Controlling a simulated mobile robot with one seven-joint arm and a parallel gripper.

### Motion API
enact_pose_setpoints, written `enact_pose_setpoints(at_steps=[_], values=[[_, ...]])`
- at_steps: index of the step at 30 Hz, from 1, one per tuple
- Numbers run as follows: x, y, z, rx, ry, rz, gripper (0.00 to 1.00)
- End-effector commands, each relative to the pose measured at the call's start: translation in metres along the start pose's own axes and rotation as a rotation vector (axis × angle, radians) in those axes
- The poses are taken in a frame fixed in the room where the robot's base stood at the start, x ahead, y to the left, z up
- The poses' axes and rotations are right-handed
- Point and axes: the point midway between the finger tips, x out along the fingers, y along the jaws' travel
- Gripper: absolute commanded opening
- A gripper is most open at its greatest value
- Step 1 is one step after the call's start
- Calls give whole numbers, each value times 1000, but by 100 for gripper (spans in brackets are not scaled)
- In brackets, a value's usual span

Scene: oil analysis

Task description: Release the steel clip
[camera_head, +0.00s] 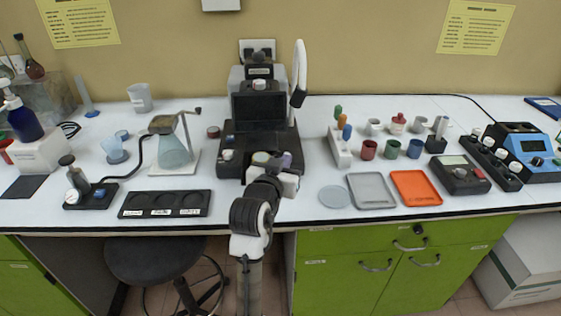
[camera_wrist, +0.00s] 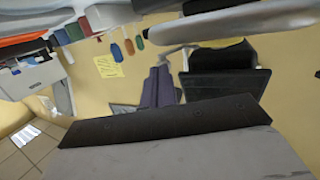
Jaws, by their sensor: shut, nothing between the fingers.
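I cannot make out the steel clip in either view. My gripper (camera_head: 284,159) reaches over the bench from the front, close to the front of a black instrument (camera_head: 259,108) with a dark screen and a white curved arm. In the wrist view my gripper (camera_wrist: 160,72) shows as two purple fingers, side by side and shut, with nothing held. The dark screen of the instrument (camera_wrist: 228,82) is just right of them there. Whether the fingertips touch the instrument is hidden.
Left of the instrument are a flask on a stand (camera_head: 175,152) and a black three-well tray (camera_head: 166,204). Right are a grey tray (camera_head: 371,190), an orange tray (camera_head: 416,187), several small cups and a blue device (camera_head: 528,147). A stool (camera_head: 155,259) stands below.

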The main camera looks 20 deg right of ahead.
Motion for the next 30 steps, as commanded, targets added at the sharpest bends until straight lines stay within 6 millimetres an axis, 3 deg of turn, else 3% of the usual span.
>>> enact_pose_setpoints(at_steps=[30], values=[[20, 15, -3, -6, -1, -45, 0]])
